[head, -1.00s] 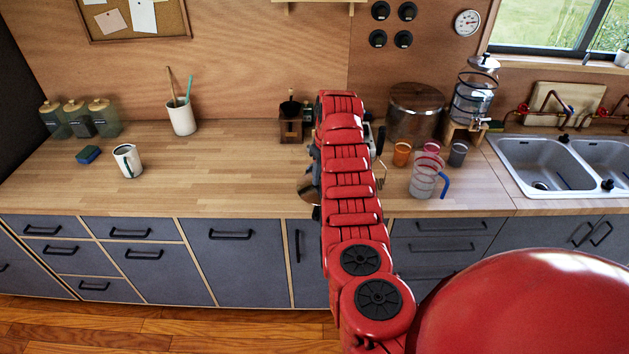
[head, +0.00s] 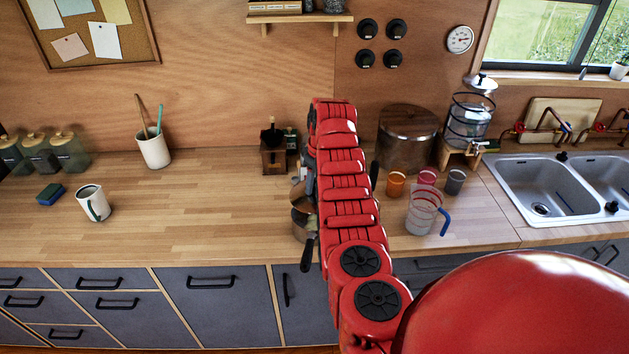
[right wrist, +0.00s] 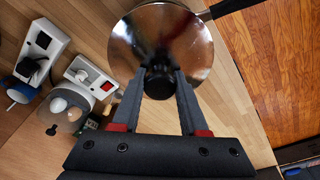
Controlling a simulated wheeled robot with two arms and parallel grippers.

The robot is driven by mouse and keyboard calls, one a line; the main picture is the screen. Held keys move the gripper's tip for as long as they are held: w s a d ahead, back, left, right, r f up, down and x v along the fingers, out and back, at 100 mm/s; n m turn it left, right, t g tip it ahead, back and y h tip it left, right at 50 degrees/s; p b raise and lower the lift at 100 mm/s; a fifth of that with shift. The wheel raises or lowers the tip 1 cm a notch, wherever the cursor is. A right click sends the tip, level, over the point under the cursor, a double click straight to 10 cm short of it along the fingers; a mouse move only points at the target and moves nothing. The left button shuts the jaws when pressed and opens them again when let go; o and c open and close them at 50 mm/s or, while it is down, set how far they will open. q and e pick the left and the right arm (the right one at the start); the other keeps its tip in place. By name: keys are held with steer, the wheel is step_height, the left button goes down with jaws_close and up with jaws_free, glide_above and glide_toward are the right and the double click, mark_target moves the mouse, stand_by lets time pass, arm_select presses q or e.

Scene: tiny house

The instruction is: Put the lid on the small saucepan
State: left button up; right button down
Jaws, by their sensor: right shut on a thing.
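The lid (right wrist: 165,32) is a shiny metal disc with a black knob. In the right wrist view my right gripper (right wrist: 159,80) is shut on the knob. In the head view the arm hides most of that gripper, and a sliver of the lid (head: 299,197) shows left of it. The small saucepan (head: 303,228) is partly hidden by the arm near the counter's front edge; its black handle (head: 307,254) points toward the front. In the wrist view its handle (right wrist: 228,7) shows past the lid. The lid is over the saucepan; I cannot tell whether they touch. My left gripper is out of view.
A wooden grinder (head: 273,150) stands behind. The counter left of the arm is mostly clear.

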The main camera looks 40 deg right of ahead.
mark_target(315, 197)
steer(key=shift+s+a+f, duration=0.1)
steer(key=shift+s+f, duration=0.1)
steer(key=shift+f, duration=0.4)
steer(key=f, duration=0.3)
steer(key=shift+w+f, duration=0.3)
steer(key=shift+s+f+b, duration=0.15)
steer(key=shift+f+b, duration=0.35)
steer(key=shift+b, duration=0.25)
steer(key=shift+f, duration=0.1)
steer(key=shift+b, duration=0.7)
